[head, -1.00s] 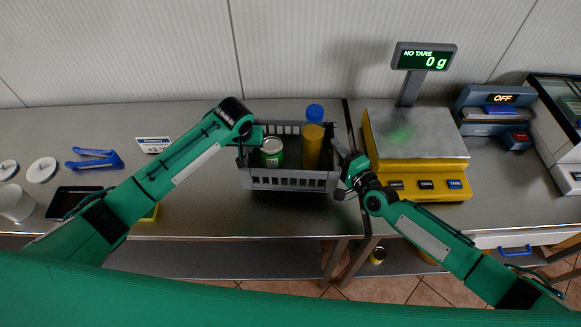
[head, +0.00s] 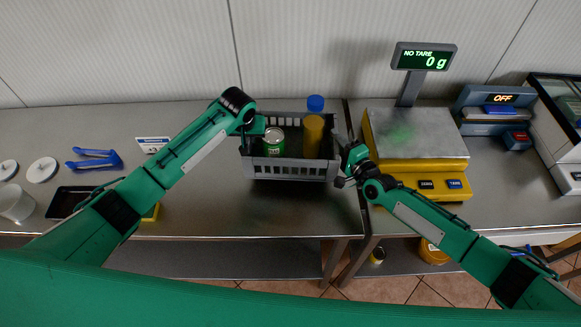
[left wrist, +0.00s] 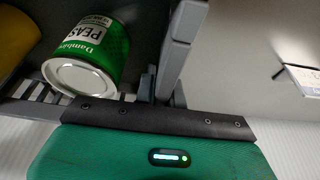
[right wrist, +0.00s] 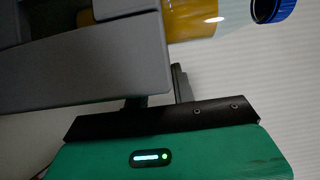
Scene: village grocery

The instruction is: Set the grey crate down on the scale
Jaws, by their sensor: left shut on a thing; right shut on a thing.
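The grey crate (head: 290,170) is held between my two arms above the counter, left of the scale, roughly level. It holds a green can of peas (head: 273,141) and an orange bottle with a blue cap (head: 313,134), both upright. My left gripper (head: 247,140) is shut on the crate's left wall. My right gripper (head: 343,162) is shut on its right wall; its fingertips are partly hidden. The scale (head: 415,132) has a yellow body and a bare metal plate. Its display (head: 425,57) reads 0 g and NO TARE. My right arm covers part of the scale's front.
A blue-grey device (head: 490,110) reading OFF stands right of the scale, with a glass-topped case (head: 560,125) beyond. The counter (head: 250,215) in front of the crate is clear.

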